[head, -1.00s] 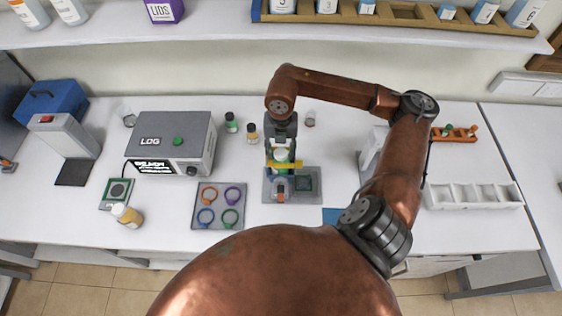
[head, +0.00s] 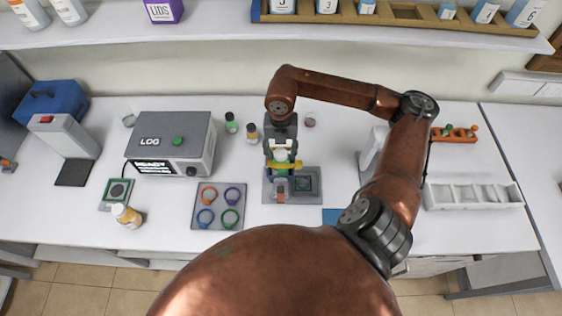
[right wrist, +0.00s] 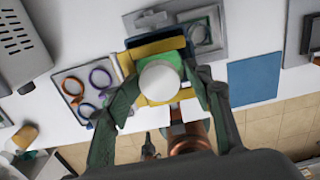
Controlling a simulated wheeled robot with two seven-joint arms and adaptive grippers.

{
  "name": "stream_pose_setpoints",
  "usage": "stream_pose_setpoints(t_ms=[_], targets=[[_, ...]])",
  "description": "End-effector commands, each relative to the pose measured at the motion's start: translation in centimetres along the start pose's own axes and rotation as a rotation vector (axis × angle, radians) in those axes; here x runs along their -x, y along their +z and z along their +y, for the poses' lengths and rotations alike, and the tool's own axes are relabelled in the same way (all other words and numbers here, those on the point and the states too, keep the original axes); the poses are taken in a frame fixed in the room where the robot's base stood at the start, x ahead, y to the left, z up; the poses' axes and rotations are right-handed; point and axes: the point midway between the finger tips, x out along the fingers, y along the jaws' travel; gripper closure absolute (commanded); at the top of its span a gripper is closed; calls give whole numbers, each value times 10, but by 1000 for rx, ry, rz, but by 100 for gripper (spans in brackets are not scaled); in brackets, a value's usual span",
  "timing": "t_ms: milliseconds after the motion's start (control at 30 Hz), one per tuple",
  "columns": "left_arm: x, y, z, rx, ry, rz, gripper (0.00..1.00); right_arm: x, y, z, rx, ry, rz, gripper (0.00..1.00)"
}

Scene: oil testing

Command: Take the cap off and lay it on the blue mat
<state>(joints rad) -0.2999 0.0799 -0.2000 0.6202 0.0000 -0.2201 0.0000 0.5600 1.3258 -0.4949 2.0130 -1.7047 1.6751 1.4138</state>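A white cap (head: 281,152) sits at the top of a green part, in a yellow holder (head: 295,164) on a grey fixture (head: 308,196). The cap also shows in the right wrist view (right wrist: 160,82). My right gripper (head: 281,149) points down over it. In the right wrist view its two fingers (right wrist: 160,80) stand on either side of the cap, with a narrow gap showing; the gripper looks open. The blue mat (right wrist: 254,80) lies flat and bare beside the fixture; in the head view my arm partly hides it (head: 332,215). My left gripper is not in view.
A tray with coloured rings (head: 218,221) lies left of the fixture. The LOG box (head: 178,145) and small bottles (head: 231,122) stand further back. A white divided bin (head: 473,195) is at the right. A grey-white device (head: 370,150) stands behind my right arm.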

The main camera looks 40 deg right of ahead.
Motion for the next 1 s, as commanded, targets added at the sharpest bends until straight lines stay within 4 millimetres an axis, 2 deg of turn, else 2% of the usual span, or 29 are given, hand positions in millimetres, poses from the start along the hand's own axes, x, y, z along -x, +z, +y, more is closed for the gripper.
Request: stream_pose_setpoints(t_ms=[167, 800, 1000], targets=[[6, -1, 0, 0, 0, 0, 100, 10, 0, -1, -1, -4, 0, 56], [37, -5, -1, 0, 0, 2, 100, 74, 0, 1, 0, 2, -2, 56], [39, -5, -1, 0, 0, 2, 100, 81, 0, 1, 0, 2, -1, 56]])
